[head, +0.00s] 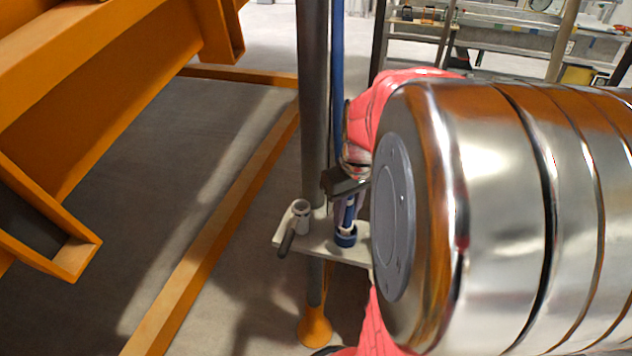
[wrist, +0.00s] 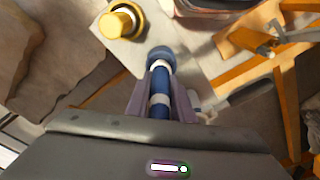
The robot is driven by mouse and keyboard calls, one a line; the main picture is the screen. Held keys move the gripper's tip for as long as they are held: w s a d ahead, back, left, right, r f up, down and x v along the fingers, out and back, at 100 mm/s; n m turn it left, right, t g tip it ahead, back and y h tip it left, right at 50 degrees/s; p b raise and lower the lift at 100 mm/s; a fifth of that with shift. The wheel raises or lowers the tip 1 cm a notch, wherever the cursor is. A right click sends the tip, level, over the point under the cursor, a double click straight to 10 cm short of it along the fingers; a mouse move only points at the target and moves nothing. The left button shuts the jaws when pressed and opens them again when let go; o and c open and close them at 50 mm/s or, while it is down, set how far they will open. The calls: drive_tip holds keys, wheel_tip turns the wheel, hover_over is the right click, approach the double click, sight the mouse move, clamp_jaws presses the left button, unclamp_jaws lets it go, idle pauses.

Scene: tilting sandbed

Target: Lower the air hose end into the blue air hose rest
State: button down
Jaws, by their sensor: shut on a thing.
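My gripper (head: 347,190) is shut on the air hose end (head: 349,214), a blue piece with white bands. In the wrist view the air hose end (wrist: 159,92) lies between the two fingers and points away from the palm. The blue air hose rest (head: 345,238) is a short ring on a pale plate, directly below the hose end. It also appears to show in the wrist view (wrist: 160,54), at the far tip of the hose end. I cannot tell whether the tip is inside the rest or just above it.
The pale plate (head: 325,249) is fixed to a grey upright post (head: 313,120). A grey holder with a dark handle (head: 300,216) stands left of the rest. A brass-coloured cylinder (wrist: 121,22) stands on the plate. Orange frame beams (head: 215,225) lie to the left.

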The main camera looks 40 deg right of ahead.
drive_tip(key=c, duration=1.5)
unclamp_jaws()
drive_tip(key=shift+o, duration=0.2)
drive_tip(key=r, duration=0.4)
drive_tip(key=s+r, duration=0.1)
drive_tip(key=r, duration=0.8)
drive_tip(key=shift+s+a+r, duration=0.1)
drive_tip(key=shift+s+r, duration=0.2)
